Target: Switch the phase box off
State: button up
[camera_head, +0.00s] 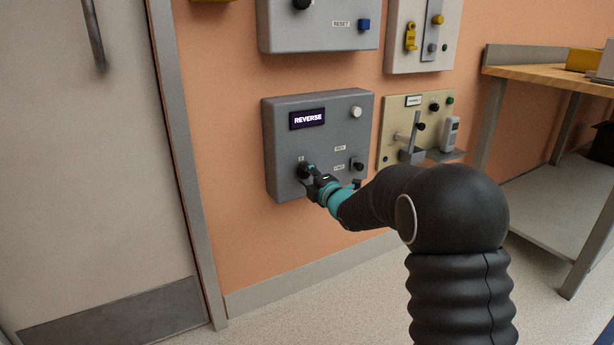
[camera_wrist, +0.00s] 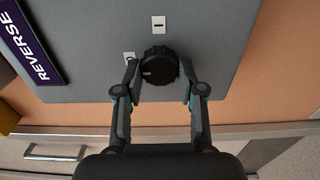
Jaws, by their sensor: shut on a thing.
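The phase box (camera_head: 283,152) is a grey box on the orange wall. Its dark display (camera_head: 307,119) reads REVERSE in white letters, and it also shows in the wrist view (camera_wrist: 30,45). A black round knob (camera_wrist: 159,66) with a pale mark sits low on the box face. My gripper (camera_wrist: 160,75) has its two fingers on either side of this knob, shut on it. In the head view my gripper (camera_head: 306,172) is at the lower left of the box and partly hides the knob.
A white round button (camera_head: 356,112) and a small black switch (camera_head: 357,164) are on the same box. A beige panel (camera_head: 389,153) with a holder and a handheld device hangs to the right. Another grey box (camera_head: 285,38) is above. A workbench (camera_head: 550,78) stands right, a door (camera_head: 75,200) left.

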dwell(0.3)
jog(key=o, duration=1.1)
jog(key=shift+o, duration=0.2)
jog(key=v, duration=1.2)
